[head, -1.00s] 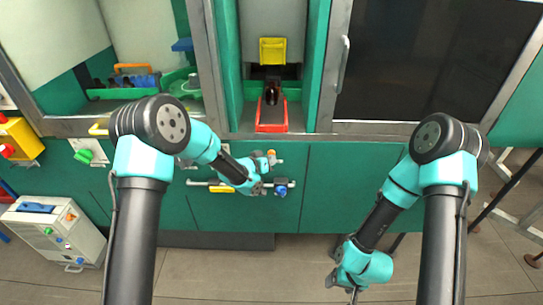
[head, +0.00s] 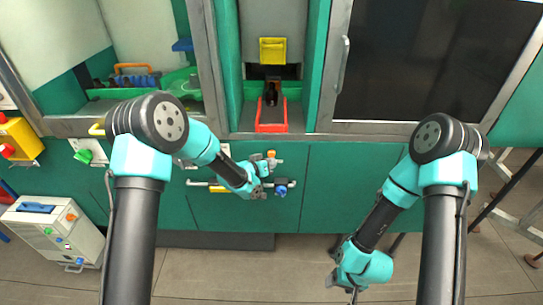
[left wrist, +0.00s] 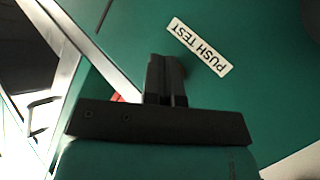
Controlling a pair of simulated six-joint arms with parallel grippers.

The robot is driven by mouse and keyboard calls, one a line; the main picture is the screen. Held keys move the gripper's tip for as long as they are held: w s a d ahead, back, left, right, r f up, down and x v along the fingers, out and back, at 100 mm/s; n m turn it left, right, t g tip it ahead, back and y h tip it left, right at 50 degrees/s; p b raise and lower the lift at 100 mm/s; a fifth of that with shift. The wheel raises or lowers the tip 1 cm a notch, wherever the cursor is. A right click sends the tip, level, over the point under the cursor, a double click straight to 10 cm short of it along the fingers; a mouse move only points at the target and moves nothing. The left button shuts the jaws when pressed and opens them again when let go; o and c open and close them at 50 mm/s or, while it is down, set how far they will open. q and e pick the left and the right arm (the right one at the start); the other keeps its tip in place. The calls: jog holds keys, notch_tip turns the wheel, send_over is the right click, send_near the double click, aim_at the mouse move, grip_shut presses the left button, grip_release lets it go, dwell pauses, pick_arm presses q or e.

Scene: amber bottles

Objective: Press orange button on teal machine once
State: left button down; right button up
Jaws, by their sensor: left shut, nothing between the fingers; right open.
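The teal machine (head: 330,185) fills the back, with green lower panels. The orange button (head: 271,154) sticks out from its front on a small light mount, below the counter edge. My left gripper (head: 266,172) is shut and empty, just below the orange button; I cannot tell whether they touch. In the left wrist view the shut fingers (left wrist: 167,78) point at the green panel beside a "PUSH TEST" label (left wrist: 199,47). A small red patch shows left of the fingers; I cannot tell what it is. My right gripper (head: 344,285) hangs low over the floor, away from the machine, open.
A red tray (head: 271,118) with a dark bottle stands in the bay above, under a yellow bin (head: 272,50). A green button (head: 84,156) and a white box (head: 55,232) are at the left.

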pick_arm(q)
jog(key=s, duration=0.5)
dwell(0.4)
dwell(0.6)
jog(key=s+a+f+n+g+y, duration=0.25)
jog(key=s+a+f, duration=0.35)
jog(key=a+f, duration=0.35)
jog(key=s+a+f+n+g+y, duration=0.1)
jog(key=s+a+f, duration=0.3)
jog(key=s, duration=0.4)
jog(key=s+a+f+g+y, duration=0.1)
jog(key=s+a+f+g, duration=0.2)
jog(key=s, duration=0.5)
jog(key=s+a+f+n+g+y, duration=0.1)
jog(key=s+a+f+g, duration=0.2)
jog(key=s, duration=0.6)
jog(key=a+f, duration=0.1)
jog(key=a, duration=0.1)
jog(key=shift+a+f+n+y, duration=0.3)
jog(key=shift+f+n+y, duration=0.05)
jog(key=shift+w, duration=0.1)
